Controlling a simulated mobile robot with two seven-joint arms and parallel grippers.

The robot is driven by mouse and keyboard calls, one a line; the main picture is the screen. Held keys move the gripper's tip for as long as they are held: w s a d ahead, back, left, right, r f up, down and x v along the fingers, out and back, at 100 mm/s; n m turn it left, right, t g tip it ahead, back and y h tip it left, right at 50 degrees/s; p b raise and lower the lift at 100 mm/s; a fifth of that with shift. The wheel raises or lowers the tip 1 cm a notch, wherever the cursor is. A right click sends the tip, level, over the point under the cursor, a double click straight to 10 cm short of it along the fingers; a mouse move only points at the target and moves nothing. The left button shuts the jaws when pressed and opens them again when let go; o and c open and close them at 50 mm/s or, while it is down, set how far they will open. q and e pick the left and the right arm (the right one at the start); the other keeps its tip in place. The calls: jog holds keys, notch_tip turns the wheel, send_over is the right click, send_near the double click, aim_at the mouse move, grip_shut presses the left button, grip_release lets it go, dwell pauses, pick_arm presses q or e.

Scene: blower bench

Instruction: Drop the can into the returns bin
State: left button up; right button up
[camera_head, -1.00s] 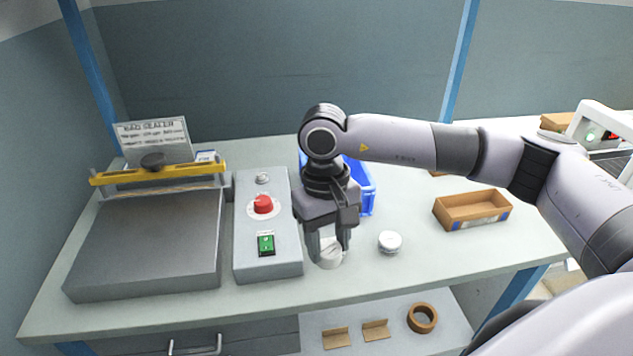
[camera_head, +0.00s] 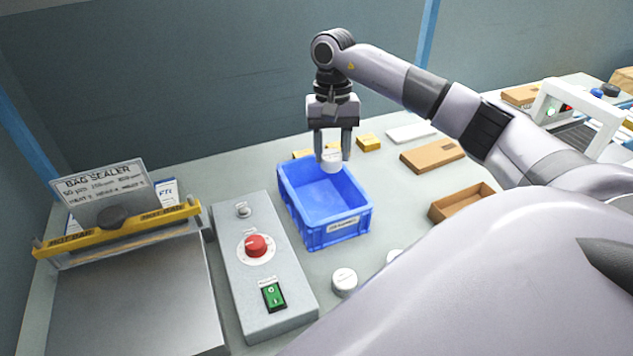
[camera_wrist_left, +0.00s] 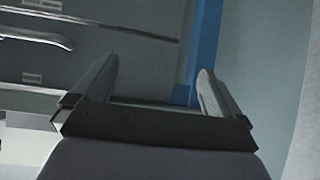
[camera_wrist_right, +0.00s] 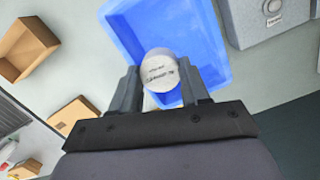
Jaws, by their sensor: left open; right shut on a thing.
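My right gripper (camera_head: 332,146) is shut on a white can (camera_head: 331,160) and holds it above the back part of the blue returns bin (camera_head: 335,236). In the right wrist view the can (camera_wrist_right: 160,72) sits between the two fingers, with printed lettering facing the camera, and the blue bin (camera_wrist_right: 207,35) lies beneath it. The bin is open at the top and its visible floor is bare. My left gripper (camera_wrist_left: 155,95) shows only in its own wrist view, open and empty, away from the bench top objects.
A grey control box (camera_head: 262,262) with a red knob stands left of the bin, beside the bag sealer (camera_head: 125,230). White round cans (camera_head: 345,280) stand in front of the bin. An open cardboard tray (camera_head: 463,203) and a flat brown box (camera_head: 432,155) lie to the right.

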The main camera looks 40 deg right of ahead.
aim_at(331, 168)
notch_tip(331, 168, down, 5)
jog(key=b, duration=0.3)
jog(key=shift+f, duration=0.1)
jog(key=o, duration=1.1)
jog(key=shift+w+d+r+b, duration=0.1)
jog(key=shift+r+b, duration=0.05)
jog(key=shift+r, duration=1.05)
jog(key=shift+w+d+r+b, duration=0.1)
jog(key=shift+w+r, duration=0.05)
jog(key=shift+r, duration=1.05)
jog(key=shift+w+r+b, duration=0.1)
jog(key=shift+r+b, duration=0.05)
jog(key=shift+r, duration=1.05)
jog(key=shift+s, duration=0.1)
